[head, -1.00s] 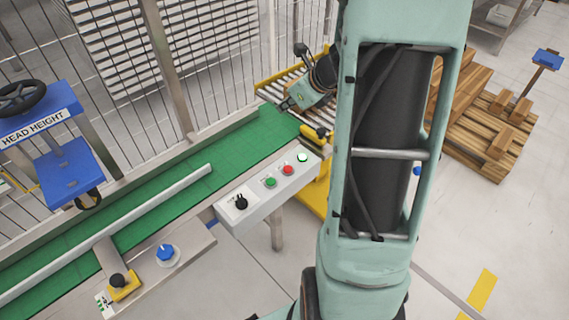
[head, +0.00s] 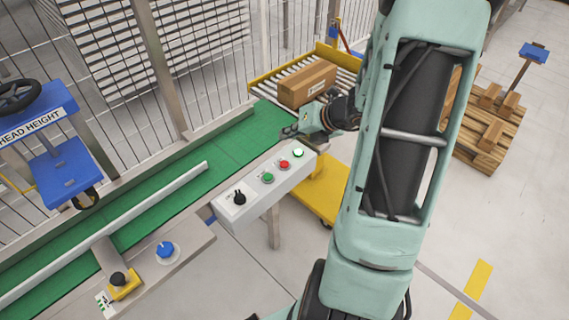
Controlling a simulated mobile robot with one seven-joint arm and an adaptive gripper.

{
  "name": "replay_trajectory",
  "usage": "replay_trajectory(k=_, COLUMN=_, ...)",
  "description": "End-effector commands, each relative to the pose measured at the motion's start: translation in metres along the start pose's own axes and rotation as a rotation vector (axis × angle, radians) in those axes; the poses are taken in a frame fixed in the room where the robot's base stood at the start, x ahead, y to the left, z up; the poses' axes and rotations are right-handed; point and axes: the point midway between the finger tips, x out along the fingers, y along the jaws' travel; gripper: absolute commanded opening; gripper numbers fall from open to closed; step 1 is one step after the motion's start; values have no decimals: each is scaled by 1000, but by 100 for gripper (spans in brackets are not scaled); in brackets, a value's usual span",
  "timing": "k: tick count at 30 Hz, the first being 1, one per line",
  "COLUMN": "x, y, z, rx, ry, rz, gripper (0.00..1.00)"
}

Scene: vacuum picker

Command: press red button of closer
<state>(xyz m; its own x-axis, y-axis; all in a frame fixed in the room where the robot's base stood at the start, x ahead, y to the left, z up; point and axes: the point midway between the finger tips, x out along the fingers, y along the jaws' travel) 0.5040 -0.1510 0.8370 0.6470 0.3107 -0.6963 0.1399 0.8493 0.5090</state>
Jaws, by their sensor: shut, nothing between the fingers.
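The red button (head: 284,164) is on the top face of the pale grey control box (head: 262,202), which stands beside the green conveyor. It sits between a green button (head: 267,178) and a lit white-green button (head: 298,153). A black selector knob (head: 239,198) is at the box's near left end. My gripper (head: 289,131) is shut and empty. In the picture it appears just beyond the lit button, over the far end of the green belt, apart from the red button. Its exact height above the box is hard to tell. The red button is in plain view.
A cardboard box (head: 307,84) rests on the roller conveyor (head: 268,84) behind my gripper. The green belt (head: 190,160) runs along a wire fence (head: 215,50). A blue knob (head: 165,250) and a black knob (head: 118,279) are at the lower left. Wooden pallets (head: 490,128) stand at right.

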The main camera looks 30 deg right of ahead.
Motion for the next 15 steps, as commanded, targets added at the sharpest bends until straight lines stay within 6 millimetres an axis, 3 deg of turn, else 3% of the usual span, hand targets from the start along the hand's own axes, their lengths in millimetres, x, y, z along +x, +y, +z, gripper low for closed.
replay_trajectory(k=15, x=32, y=-23, z=-23, rx=-3, ry=0, rz=-1, gripper=0)
